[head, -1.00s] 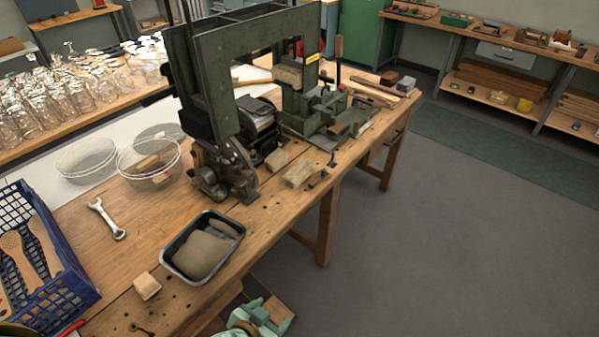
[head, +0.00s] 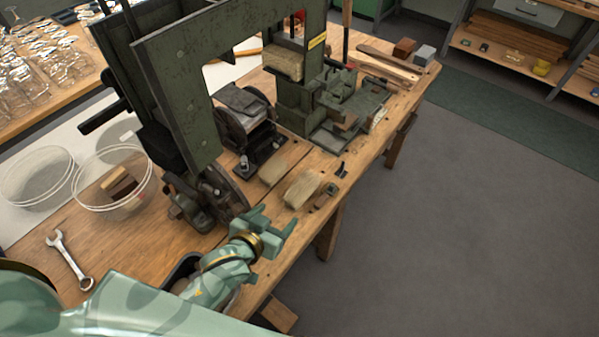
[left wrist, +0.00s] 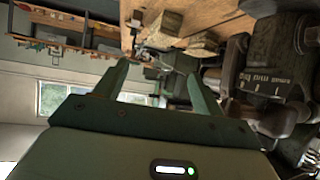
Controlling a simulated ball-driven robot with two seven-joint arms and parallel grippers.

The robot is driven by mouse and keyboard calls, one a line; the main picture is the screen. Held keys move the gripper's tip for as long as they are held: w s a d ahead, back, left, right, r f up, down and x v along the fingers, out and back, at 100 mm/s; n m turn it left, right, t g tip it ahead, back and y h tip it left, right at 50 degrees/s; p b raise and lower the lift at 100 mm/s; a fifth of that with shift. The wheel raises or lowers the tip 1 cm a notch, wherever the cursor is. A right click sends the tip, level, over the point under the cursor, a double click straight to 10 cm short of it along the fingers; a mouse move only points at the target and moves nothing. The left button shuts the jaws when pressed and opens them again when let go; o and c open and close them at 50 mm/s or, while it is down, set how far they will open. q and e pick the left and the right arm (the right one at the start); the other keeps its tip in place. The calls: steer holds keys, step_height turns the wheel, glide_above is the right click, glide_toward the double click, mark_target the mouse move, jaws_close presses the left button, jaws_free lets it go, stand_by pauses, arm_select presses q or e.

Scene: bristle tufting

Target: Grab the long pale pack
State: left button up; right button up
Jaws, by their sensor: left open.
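A long pale pack (head: 302,188) lies flat on the wooden bench near its front edge. A browner, smaller pack (head: 272,171) lies just behind it. In the left wrist view the pale pack (left wrist: 165,27) and the other pack (left wrist: 203,43) show beyond the fingertips, at the top. My left gripper (head: 273,217) is open and empty, over the front of the bench, short of the pale pack and apart from it. Its two fingers (left wrist: 157,68) also show in the left wrist view with nothing between them. My right gripper is out of view.
A tall green machine (head: 220,60) stands behind the packs, close to my gripper. A black tray (head: 183,268) is partly hidden under my left arm. A wrench (head: 70,262) and clear round bowls (head: 116,182) are at the left. Floor is open at the right.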

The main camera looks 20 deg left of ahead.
arm_select(q)
steer(key=b, duration=0.2)
glide_toward(300, 190)
steer(key=x, duration=0.2)
steer(key=b+x, duration=0.1)
steer(key=shift+w+d+f, duration=0.2)
steer(key=shift+d, duration=0.1)
steer(key=shift+w, duration=0.15)
steer(key=b+x, duration=0.1)
steer(key=x, duration=0.1)
steer(key=b+x, duration=0.1)
steer(key=x, duration=0.2)
steer(key=shift+w+a+f, duration=0.1)
steer(key=shift+w+a, duration=0.05)
steer(key=shift+a, duration=0.05)
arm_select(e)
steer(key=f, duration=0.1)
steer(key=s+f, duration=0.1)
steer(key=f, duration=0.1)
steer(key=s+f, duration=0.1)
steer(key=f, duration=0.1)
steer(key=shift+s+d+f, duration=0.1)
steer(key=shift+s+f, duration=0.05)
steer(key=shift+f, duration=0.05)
arm_select(q)
steer(key=c, duration=1.2)
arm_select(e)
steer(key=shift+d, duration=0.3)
